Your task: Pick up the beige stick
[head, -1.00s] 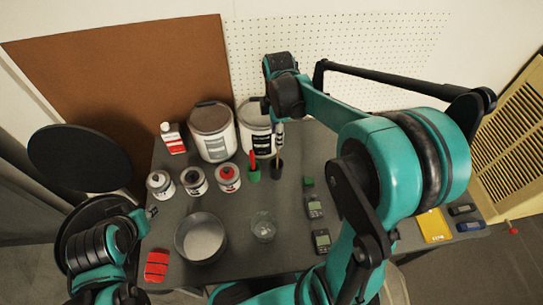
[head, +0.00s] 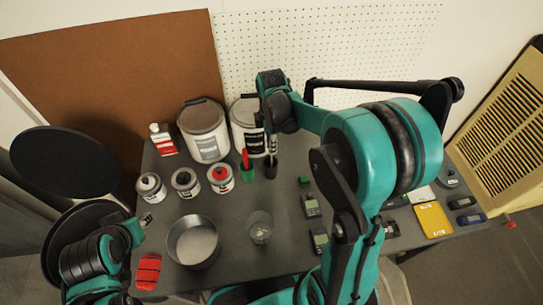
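A small black cup (head: 271,172) stands on the dark table, below my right gripper (head: 270,144). The gripper points down, with its fingertips right at the cup's top. A thin pale stick seems to rise from this cup, but it is mostly hidden by the gripper. I cannot tell whether the fingers are around it. Beside it, a green cup (head: 248,174) holds a red-handled item (head: 246,158). My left gripper (head: 147,218) is at the table's left edge, away from the cups; its fingers are too small to read.
Three small cans (head: 186,182) stand left of the cups, with large paint buckets (head: 204,130) behind. A metal bowl (head: 193,241) and a glass beaker (head: 260,228) are in front. Dark devices (head: 312,205) and a yellow item (head: 433,220) lie to the right.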

